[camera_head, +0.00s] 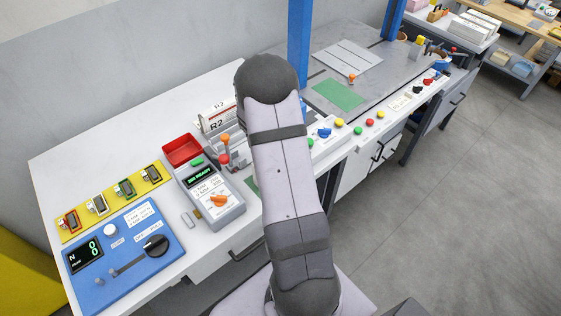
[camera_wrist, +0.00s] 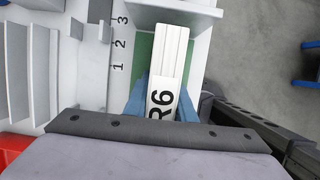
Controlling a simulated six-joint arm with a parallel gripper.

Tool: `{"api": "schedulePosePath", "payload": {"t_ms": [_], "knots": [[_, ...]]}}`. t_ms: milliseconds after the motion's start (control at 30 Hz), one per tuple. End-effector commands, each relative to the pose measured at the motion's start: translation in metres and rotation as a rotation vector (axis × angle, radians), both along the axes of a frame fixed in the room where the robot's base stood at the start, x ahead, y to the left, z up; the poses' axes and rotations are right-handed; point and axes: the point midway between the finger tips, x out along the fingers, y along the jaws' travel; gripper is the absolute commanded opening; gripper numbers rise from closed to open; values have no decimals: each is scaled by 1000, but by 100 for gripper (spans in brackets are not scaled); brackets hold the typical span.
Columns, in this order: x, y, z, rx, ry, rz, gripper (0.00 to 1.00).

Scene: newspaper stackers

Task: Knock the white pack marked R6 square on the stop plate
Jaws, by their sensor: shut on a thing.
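The white pack marked R6 (camera_wrist: 172,50) shows in the wrist view, long and narrow, with black lettering on its near end. My gripper (camera_wrist: 160,97) is shut on it, with a blue finger on each side near the lettered end. The pack lies over a green strip (camera_wrist: 145,50). Its far end is close to a pale upright plate (camera_wrist: 195,12), which looks like the stop plate. I cannot tell whether they touch. In the head view my arm hides the gripper and the R6 pack.
Black numbers 1, 2 and 3 (camera_wrist: 118,44) mark the surface left of the pack. In the head view, R2 packs (camera_head: 215,122) stand left of my arm, near a red tray (camera_head: 182,150) and a grey control box (camera_head: 212,195). A blue post (camera_head: 299,45) rises behind.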

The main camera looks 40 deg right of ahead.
Motion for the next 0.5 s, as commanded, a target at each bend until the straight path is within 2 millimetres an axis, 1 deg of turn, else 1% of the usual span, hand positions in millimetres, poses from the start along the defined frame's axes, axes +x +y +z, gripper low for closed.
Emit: {"api": "schedulePosePath", "payload": {"t_ms": [200, 500], "knots": [[0, 8, 0, 0, -1, 1, 0], [0, 9, 0, 1, -1, 0, 0]]}}
